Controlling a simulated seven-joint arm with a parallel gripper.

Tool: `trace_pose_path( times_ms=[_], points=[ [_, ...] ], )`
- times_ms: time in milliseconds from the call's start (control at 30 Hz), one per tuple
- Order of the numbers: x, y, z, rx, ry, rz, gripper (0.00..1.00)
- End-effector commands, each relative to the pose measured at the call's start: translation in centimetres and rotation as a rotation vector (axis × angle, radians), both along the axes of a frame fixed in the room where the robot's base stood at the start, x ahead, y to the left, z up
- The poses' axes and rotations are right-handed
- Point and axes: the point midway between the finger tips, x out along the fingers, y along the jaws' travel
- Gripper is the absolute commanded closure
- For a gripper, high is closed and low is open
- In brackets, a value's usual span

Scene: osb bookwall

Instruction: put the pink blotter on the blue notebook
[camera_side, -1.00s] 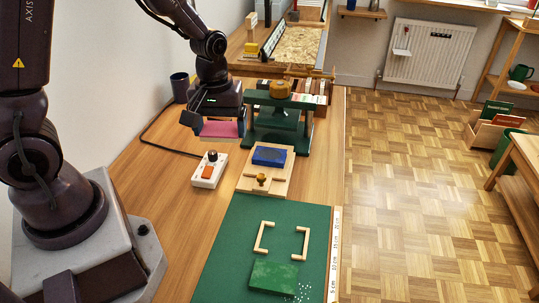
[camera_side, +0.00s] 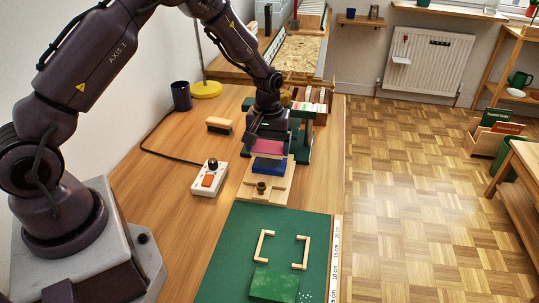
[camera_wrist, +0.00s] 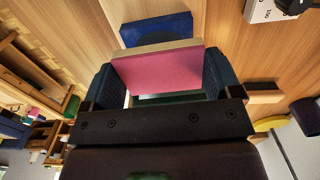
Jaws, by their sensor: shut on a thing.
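The pink blotter (camera_side: 268,146) is a flat block with a pink face and a pale edge. My gripper (camera_side: 270,142) is shut on it, one finger on each side. In the wrist view the blotter (camera_wrist: 160,72) fills the space between the fingers. The blue notebook (camera_side: 269,167) lies flat on a light wooden board (camera_side: 247,187), just below and in front of the blotter in the side view. In the wrist view the notebook (camera_wrist: 157,25) shows past the blotter's edge, partly hidden by it. I see no clear contact between the two.
A green stand (camera_side: 304,145) is close behind my gripper, mostly hidden. A switch box (camera_side: 209,179) and a brush (camera_side: 219,125) lie to the left. The green mat (camera_side: 225,254) holds wooden brackets and a green block (camera_side: 274,284).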

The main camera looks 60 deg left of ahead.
Motion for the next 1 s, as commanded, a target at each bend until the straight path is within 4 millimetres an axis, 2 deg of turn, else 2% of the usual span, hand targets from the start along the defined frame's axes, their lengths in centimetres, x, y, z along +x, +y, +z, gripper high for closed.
trace_pose_path(
  times_ms=[67,233,667,700,767,1000],
  points=[
    [0.6,0.1,-0.9,0.0,0.001,0.0,0.38],
    [0.4,0.1,-3.2,-0.001,0.002,0.001,0.38],
    [0.4,0.1,-3.9,0.0,0.0,0.0,0.38],
    [0.5,0.1,-3.9,0.0,0.0,0.0,0.11],
    [0.5,0.1,-3.9,0.0,0.0,0.0,0.0],
    [0.5,0.1,-3.8,0.0,0.0,0.0,0.0]
  ],
)
